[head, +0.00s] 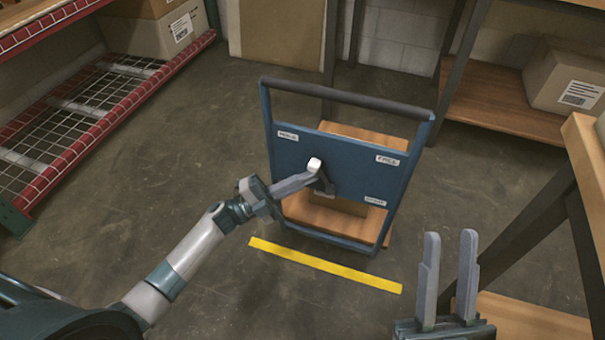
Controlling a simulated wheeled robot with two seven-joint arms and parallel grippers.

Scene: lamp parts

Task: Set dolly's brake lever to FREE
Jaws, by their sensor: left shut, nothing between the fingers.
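The dolly (345,152) stands on the floor with its blue panel facing me. A FREE label (387,160) is at the panel's upper right and another label (288,135), hard to read, is at its upper left. The brake lever (314,164) has a pale knob on a dark arm and points up and slightly left. My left gripper (312,176) is shut, with nothing in it, its fingertips right at the lever near the knob. I cannot tell whether they touch, and they hide part of the lever. My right gripper (450,238) is open and empty at the lower right.
A yellow floor strip (325,265) lies in front of the dolly. A red-edged wire rack (75,105) stands at left, wooden shelving (500,105) at back right, and a wooden bench (590,150) near my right gripper. The floor left of the dolly is clear.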

